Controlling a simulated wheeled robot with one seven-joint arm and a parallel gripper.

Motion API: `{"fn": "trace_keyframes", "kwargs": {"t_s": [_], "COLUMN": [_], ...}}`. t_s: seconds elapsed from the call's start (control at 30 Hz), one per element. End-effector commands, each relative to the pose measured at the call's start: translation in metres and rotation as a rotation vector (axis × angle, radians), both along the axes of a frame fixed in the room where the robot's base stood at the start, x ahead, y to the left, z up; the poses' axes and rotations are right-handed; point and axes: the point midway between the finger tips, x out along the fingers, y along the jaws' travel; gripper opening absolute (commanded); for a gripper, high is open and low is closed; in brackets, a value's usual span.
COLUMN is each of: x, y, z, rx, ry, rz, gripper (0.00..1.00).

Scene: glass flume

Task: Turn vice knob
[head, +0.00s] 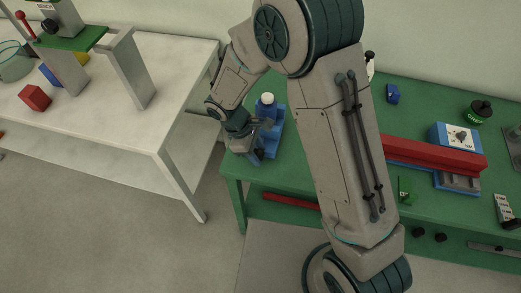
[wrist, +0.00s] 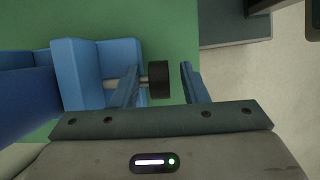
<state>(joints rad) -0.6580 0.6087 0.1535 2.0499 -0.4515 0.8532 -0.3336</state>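The blue vice (wrist: 82,75) is on the left in the wrist view. A metal shaft runs from it to the black vice knob (wrist: 159,79). My gripper (wrist: 159,67) is open, with one finger on each side of the knob. The left finger crosses in front of the shaft and the right finger stands clear of the knob with a gap. I cannot tell if the left finger touches the knob. In the head view the vice (head: 273,137) stands at the left end of the green bench, partly hidden by my gripper (head: 259,138).
The green bench (head: 421,98) holds a long red bar (head: 432,157), a blue box with a dial (head: 455,137) and small parts further right. A white table (head: 170,92) with a red cube (head: 35,97) stands left, across a floor gap. My arm hides part of the bench.

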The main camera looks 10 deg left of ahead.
Motion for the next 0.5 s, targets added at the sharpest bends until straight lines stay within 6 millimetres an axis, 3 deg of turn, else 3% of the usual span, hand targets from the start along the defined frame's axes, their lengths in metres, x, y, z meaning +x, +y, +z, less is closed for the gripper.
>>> {"fn": "trace_keyframes", "kwargs": {"t_s": [0.13, 0.3, 0.37, 0.4, 0.5], "x": [0.000, 0.000, 0.000, 0.000, 0.000], "y": [0.000, 0.000, 0.000, -0.012, -0.005], "z": [0.000, 0.000, 0.000, 0.000, 0.000], "rx": [0.000, 0.000, 0.000, -0.002, 0.001], "ry": [0.000, 0.000, 0.000, 0.001, 0.002], "rz": [0.000, 0.000, 0.000, -0.004, -0.001], "gripper": [0.40, 0.00, 0.00, 0.00, 0.00]}}
